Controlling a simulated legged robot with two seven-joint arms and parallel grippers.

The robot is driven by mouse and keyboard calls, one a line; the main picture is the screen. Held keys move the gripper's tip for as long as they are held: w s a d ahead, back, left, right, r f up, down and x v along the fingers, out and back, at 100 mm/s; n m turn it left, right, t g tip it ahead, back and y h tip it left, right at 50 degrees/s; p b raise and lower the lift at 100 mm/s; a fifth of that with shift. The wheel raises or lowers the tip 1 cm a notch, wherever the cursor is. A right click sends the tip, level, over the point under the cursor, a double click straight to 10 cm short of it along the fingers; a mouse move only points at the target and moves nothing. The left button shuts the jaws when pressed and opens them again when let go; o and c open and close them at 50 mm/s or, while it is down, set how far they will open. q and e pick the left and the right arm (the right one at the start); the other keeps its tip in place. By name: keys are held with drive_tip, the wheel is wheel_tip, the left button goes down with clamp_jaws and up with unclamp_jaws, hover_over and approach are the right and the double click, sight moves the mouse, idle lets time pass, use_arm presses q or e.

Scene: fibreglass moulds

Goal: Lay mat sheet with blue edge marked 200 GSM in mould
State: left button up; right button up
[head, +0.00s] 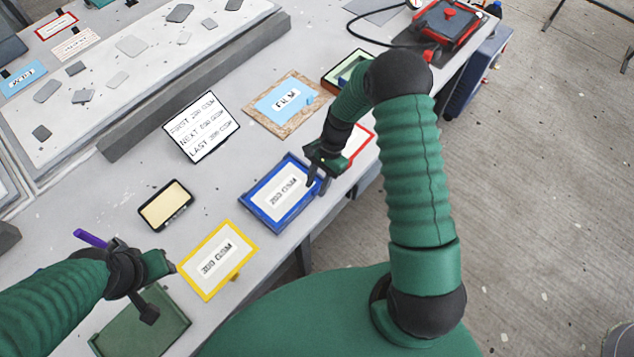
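The mat sheet with the blue edge (259,212) lies on the table's near side, with a white label that seems to read 200 GSM. My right gripper (318,185) is at its right edge, pointing down, with its fingers a little apart. I cannot tell whether they touch the sheet. My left gripper (156,288) is at the lower left, over a dark green tray (168,330). Its fingertips are not clear. No part is plainly marked as the mould, so I cannot tell which it is.
A yellow-edged sheet (216,260), a small dark-framed cream pad (166,205), a white text card (201,127) and a blue FILM piece (287,98) lie nearby. A red-edged sheet (358,142) is partly behind my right gripper.

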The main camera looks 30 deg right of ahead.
drive_tip(key=shift+d+r, duration=0.15)
drive_tip(key=b+v, duration=0.1)
drive_tip(key=v, duration=1.5)
drive_tip(key=shift+r, duration=0.2)
drive_tip(key=s+a+n+t+h, duration=0.4)
drive_tip(key=s+a+n, duration=0.6)
drive_tip(key=s+n, duration=0.2)
drive_tip(key=shift+n, duration=1)
drive_tip(key=shift+s+d+f, duration=0.1)
drive_tip(key=shift+s+d, duration=0.05)
drive_tip(key=shift+d, duration=0.15)
